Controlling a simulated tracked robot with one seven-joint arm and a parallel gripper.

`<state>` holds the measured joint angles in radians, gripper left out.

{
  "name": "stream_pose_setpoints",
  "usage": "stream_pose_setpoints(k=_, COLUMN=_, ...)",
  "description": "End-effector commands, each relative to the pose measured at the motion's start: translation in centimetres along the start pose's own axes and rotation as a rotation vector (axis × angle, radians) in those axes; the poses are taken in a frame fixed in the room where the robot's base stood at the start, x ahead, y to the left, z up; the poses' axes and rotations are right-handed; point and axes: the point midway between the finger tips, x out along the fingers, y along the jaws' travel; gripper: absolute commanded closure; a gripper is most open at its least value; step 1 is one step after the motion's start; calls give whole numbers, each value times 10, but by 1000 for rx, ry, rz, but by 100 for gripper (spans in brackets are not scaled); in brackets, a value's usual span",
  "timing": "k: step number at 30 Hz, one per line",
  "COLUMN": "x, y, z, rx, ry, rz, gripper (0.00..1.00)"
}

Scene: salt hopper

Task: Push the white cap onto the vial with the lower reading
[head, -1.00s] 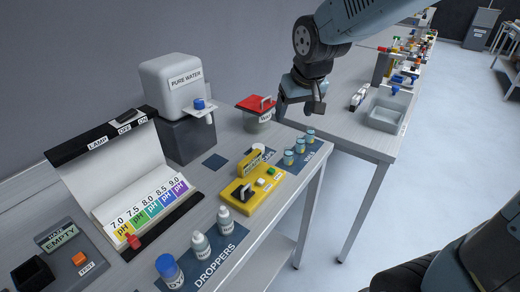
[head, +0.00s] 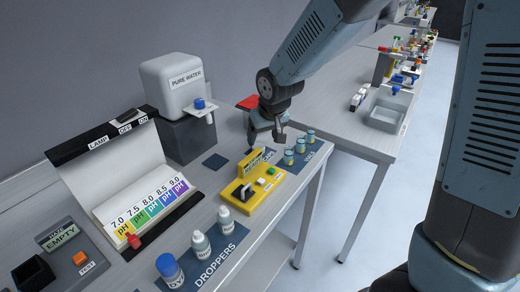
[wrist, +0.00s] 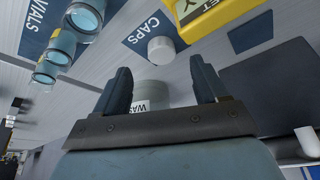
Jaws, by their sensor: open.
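The white cap (wrist: 161,49) sits on the blue CAPS mat (wrist: 135,32) in the wrist view, just beyond my fingertips. In the head view my gripper hides it. My gripper (wrist: 161,72) is open with nothing held, and hangs over the mat area in the head view (head: 267,138). Three vials with bluish liquid stand in a row on the VIALS mat, to the right of my gripper in the head view: a near vial (head: 289,157), a middle vial (head: 300,145) and a far vial (head: 310,135). I cannot read any vial's value.
A yellow meter (head: 245,203) stands close beside the caps area. The pure water dispenser (head: 172,85) and several dropper bottles (head: 201,245) are to the left. A grey tray (head: 391,108) lies on the far bench.

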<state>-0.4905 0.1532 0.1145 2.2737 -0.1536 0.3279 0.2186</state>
Motion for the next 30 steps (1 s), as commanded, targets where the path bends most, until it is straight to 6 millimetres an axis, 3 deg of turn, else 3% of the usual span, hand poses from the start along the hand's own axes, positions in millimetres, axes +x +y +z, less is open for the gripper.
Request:
stream_pose_setpoints(k=8, x=14, y=0, z=1, rx=1, ry=-1, rz=0, gripper=28)
stream_pose_setpoints(k=18, x=52, y=-2, z=2, rx=1, ry=-2, rz=0, gripper=28)
stream_pose_setpoints(k=30, x=60, y=-1, z=2, rx=3, ry=0, rz=0, gripper=29)
